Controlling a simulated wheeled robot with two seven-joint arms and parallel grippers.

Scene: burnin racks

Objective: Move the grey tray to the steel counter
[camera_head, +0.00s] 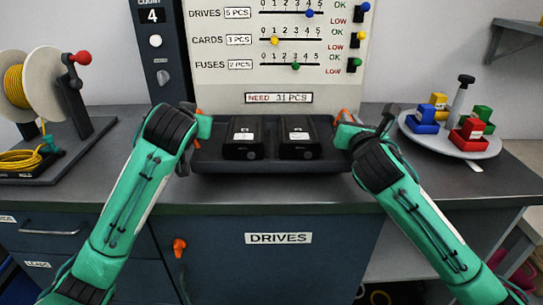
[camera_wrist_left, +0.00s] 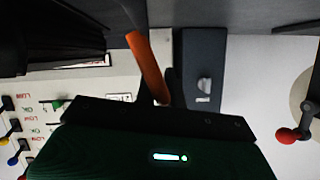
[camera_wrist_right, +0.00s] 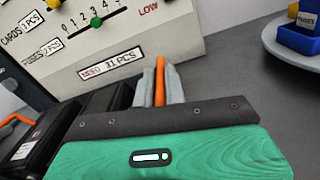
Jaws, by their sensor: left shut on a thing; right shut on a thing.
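The dark grey tray (camera_head: 270,165) is in the middle of the head view, with two black drives (camera_head: 243,150) (camera_head: 299,150) side by side in it. It has orange handles at its left and right ends. My left gripper (camera_head: 197,128) is shut on the left handle, which shows orange in the left wrist view (camera_wrist_left: 147,65). My right gripper (camera_head: 343,124) is shut on the right handle, also seen in the right wrist view (camera_wrist_right: 160,80). The tray is level at a dark grey countertop (camera_head: 440,185); I cannot tell whether it touches. No other counter shows clearly.
A white count board (camera_head: 290,80) stands behind the tray. A cable reel (camera_head: 30,85) is at the left and a round turntable with coloured blocks (camera_head: 450,140) at the right. Blue cabinets (camera_head: 330,260) are below.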

